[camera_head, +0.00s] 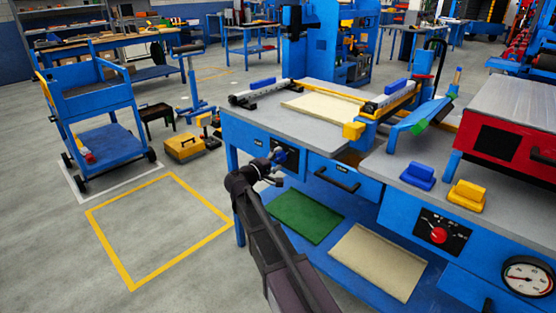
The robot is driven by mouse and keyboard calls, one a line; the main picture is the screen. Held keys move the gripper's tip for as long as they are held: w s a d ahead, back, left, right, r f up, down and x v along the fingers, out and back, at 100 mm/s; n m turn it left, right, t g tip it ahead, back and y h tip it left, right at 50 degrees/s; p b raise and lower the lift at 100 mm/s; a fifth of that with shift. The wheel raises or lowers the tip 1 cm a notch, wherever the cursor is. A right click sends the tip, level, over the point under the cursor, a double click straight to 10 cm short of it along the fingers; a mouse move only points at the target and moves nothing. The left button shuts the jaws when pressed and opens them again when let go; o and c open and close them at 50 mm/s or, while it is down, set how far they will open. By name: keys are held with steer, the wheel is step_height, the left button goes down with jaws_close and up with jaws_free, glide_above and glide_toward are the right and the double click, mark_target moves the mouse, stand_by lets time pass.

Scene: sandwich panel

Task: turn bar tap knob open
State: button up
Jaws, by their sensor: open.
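My dark arm rises from the bottom of the view, and my gripper (275,163) is at the front face of the left blue bench. It is open. A small black plate (257,142) with a blue knob-like part (286,155) is on that face right by my fingers, partly hidden by them. I cannot tell whether the fingers touch or straddle this part, or how it is turned. A red round knob (438,235) on a black plate sits on the right bench front, well apart from my gripper.
A drawer with a black handle (335,179) is just right of my gripper. Below, a shelf holds a green sheet (306,216) and a beige sheet (379,260). A gauge (528,276) is at far right. The floor inside the yellow outline (131,286) is clear.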

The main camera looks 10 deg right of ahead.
steer(key=shift+a, duration=0.1)
steer(key=v, duration=1.2)
stand_by(0.4)
steer(key=s+d+f+m+g+y, duration=0.35)
steer(key=s+d+f+g, duration=0.25)
steer(key=s+d+f, duration=0.35)
steer(key=s+f+m+g+y, duration=0.45)
steer(key=s+f+y, duration=0.35)
steer(key=s+y, duration=0.35)
step_height(320, 180, up, 32)
steer(key=n+p, duration=0.1)
steer(key=p, duration=3.1)
steer(key=shift+s+d+f+p, duration=0.25)
steer(key=shift+s+d+p, duration=0.05)
steer(key=shift+d, duration=0.1)
